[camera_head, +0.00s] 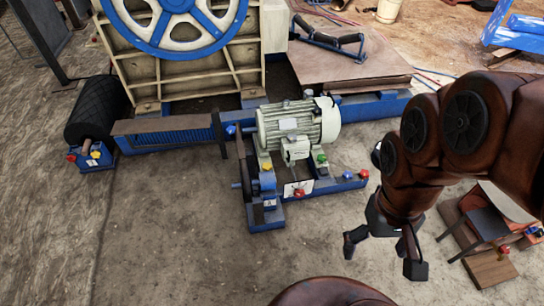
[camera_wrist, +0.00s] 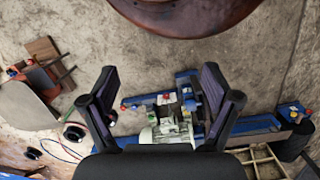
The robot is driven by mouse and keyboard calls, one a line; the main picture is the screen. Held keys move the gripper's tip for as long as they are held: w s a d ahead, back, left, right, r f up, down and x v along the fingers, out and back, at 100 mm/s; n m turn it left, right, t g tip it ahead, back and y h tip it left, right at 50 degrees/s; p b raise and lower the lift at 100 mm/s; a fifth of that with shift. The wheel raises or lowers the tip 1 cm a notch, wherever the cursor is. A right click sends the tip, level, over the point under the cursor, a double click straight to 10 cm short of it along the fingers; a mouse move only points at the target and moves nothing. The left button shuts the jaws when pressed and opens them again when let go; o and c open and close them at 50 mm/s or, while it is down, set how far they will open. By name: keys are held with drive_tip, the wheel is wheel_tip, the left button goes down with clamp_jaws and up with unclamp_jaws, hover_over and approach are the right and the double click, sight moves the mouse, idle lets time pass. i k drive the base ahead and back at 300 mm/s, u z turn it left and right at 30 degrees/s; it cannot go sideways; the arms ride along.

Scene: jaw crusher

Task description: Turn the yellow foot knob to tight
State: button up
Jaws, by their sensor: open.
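The motor (camera_head: 298,124) is pale green and sits on a blue frame. A yellow knob (camera_head: 267,166) is at the motor's near left foot, above the frame. A green knob (camera_head: 321,158) is at its right foot. My gripper (camera_head: 383,254) is open and empty, its fingers spread, to the right of and nearer than the motor frame, apart from it. In the wrist view the open fingers (camera_wrist: 160,85) frame the motor (camera_wrist: 168,132) from above. I cannot make out the yellow knob clearly there.
Red knobs (camera_head: 299,192) and a blue knob (camera_head: 347,174) sit on the frame. Another yellow knob (camera_head: 96,154) is on a blue base at left. The large blue wheel (camera_head: 175,22) stands behind. A wooden stand (camera_head: 490,269) is at right. The front floor is clear.

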sight(267, 167)
drive_tip(key=z, duration=0.2)
drive_tip(key=k, duration=0.35)
drive_tip(key=u, duration=1.4)
drive_tip(key=i, duration=1.85)
drive_tip(key=z, duration=0.25)
